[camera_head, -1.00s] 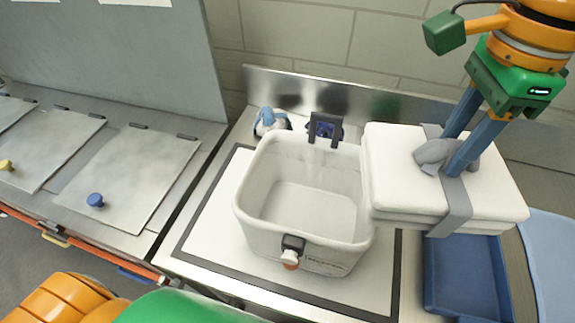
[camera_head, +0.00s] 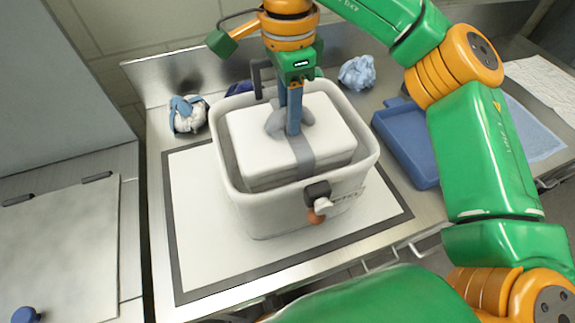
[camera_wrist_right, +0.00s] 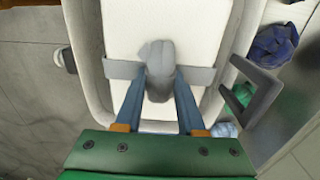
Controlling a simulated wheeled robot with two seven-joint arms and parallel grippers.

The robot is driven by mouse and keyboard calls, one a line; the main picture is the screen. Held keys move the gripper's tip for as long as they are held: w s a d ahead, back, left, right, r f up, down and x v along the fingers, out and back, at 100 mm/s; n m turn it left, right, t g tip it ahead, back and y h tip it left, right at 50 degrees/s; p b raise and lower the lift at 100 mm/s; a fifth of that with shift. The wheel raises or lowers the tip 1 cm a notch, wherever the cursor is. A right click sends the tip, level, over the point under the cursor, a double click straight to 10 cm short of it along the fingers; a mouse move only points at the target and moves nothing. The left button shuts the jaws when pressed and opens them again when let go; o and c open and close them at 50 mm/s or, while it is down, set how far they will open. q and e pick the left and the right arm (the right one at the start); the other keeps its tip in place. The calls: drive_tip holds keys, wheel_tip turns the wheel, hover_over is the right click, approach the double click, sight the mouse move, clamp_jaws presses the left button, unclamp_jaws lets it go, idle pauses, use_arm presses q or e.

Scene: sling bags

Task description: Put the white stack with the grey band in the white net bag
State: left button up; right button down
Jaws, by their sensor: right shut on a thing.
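The white stack with the grey band (camera_head: 265,137) is inside the opening of the white net bag (camera_head: 262,207), its top near the bag's rim. My right gripper (camera_head: 291,130) comes down from above and is shut on the grey knot in the middle of the band. In the right wrist view, the fingers of my right gripper (camera_wrist_right: 160,92) close on the knot of the white stack (camera_wrist_right: 170,25), and the bag's rim (camera_wrist_right: 88,70) runs around it. The stack's underside is hidden by the bag's walls. My left gripper is not in view.
The bag stands on a white mat with a dark border (camera_head: 195,235). A blue tray (camera_head: 408,150) is at the right. Crumpled blue-white cloths (camera_head: 188,114) and light blue cloth (camera_head: 357,72) lie behind. A dark upright handle (camera_head: 257,75) rises at the bag's back edge.

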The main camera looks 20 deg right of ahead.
wheel_tip(320, 180, down, 11)
drive_tip(key=shift+s+f+p, duration=0.1)
drive_tip(key=shift+f+p, duration=0.05)
drive_tip(key=shift+p, duration=0.7)
drive_tip(key=shift+a+f, duration=0.1)
drive_tip(key=shift+f, duration=0.15)
drive_tip(key=c, duration=0.5)
unclamp_jaws()
drive_tip(key=shift+r, duration=0.2)
